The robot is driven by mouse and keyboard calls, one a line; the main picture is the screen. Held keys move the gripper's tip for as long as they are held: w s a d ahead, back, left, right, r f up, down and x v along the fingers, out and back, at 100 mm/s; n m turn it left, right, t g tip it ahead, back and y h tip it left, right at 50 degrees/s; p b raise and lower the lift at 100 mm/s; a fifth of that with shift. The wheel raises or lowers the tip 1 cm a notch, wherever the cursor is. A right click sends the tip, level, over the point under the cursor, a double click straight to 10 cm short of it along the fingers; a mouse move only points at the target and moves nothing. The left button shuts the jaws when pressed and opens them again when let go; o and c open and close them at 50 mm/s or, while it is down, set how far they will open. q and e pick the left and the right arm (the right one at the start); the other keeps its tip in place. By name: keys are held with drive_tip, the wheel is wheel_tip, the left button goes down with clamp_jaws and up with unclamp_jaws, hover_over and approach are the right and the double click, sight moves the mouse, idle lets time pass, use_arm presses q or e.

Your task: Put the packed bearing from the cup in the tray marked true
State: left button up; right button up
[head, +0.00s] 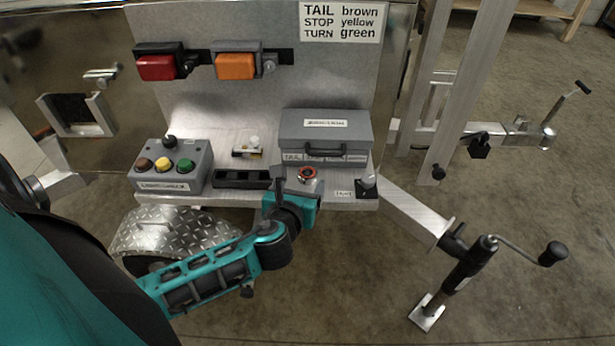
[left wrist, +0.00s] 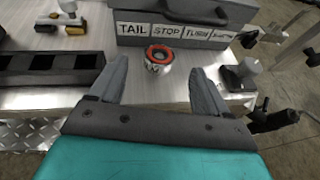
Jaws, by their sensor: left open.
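A small round piece with an orange-red ring and a dark centre (head: 307,172) sits on the bench top in front of the grey case. In the left wrist view the ring (left wrist: 159,53) has a pale lower side; I cannot tell cup from bearing. My left gripper (head: 299,186) is open, and in the left wrist view its fingers (left wrist: 160,88) point toward the ring, apart from it. A black tray with compartments (head: 242,179) lies left of it. A small label (head: 343,193) near the front edge is too blurred to read surely. My right gripper is not in view.
A grey case (head: 326,133) stands behind the ring. A button box (head: 174,168) is at the left, a small block with white and yellow parts (head: 247,148) behind the tray. A dark block with a pale knob (head: 367,186) is at the right corner.

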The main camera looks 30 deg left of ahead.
sight(307, 174)
use_arm(q)
drive_tip(key=b+x, duration=0.1)
drive_tip(key=x, duration=0.4)
drive_tip(key=shift+w+a+f+b, duration=0.1)
drive_tip(key=shift+w+f+b, duration=0.15)
drive_tip(key=shift+b, duration=0.1)
drive_tip(key=shift+c, duration=0.2)
drive_tip(key=c, duration=1.2)
drive_tip(key=shift+r, duration=0.1)
drive_tip(key=shift+c, duration=0.2)
